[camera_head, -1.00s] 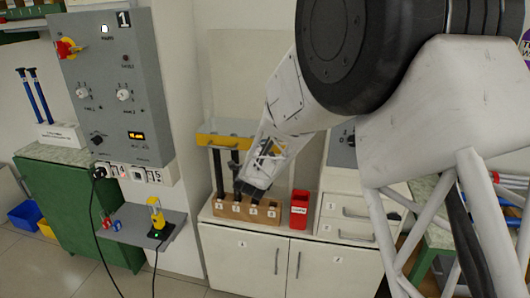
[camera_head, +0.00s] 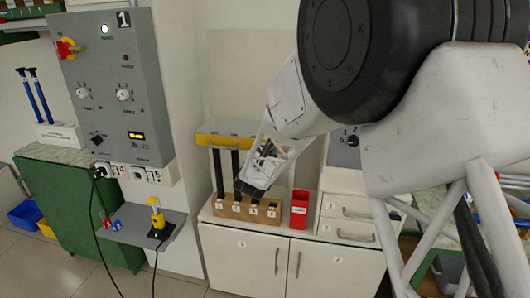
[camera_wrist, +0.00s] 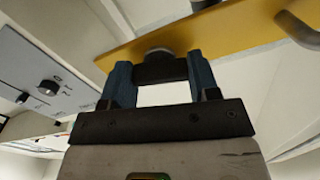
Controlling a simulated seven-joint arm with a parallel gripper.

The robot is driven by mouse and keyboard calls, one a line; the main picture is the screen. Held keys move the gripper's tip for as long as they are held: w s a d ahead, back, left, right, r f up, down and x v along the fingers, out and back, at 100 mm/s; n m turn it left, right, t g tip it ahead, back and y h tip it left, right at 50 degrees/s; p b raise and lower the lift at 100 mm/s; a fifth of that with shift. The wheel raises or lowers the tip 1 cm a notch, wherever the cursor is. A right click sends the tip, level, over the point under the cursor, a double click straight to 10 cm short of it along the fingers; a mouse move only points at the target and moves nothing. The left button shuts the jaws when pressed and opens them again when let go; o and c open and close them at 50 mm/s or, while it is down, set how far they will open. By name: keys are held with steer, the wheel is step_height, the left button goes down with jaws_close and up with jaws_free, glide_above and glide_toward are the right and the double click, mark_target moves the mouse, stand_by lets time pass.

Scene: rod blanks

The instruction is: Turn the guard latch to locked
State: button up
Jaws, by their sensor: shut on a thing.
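The guard's yellow bar (camera_head: 225,141) crosses the front of the rod station in the head view, with a clear panel above it. In the wrist view the yellow bar (camera_wrist: 230,32) runs across the top. The guard latch (camera_wrist: 160,72) is a dark handle on a round grey base under the bar. My gripper (camera_wrist: 161,82) is shut on it, one blue finger at each side. In the wrist view the handle lies across the space between the fingers. No lock marking is legible. In the head view my own wrist hides the latch and the fingertips.
Dark rods stand in a wooden block (camera_head: 228,207) below the guard, beside a red bin (camera_head: 299,209) on the white cabinet (camera_head: 245,245). A grey control panel (camera_head: 112,90) is at left. A grey dial panel (camera_wrist: 40,85) is left of my gripper.

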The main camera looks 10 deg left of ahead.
steer(key=shift+n, duration=1.3)
steer(key=o, duration=0.9)
steer(key=shift+s, duration=0.15)
steer(key=shift+s, duration=3.75)
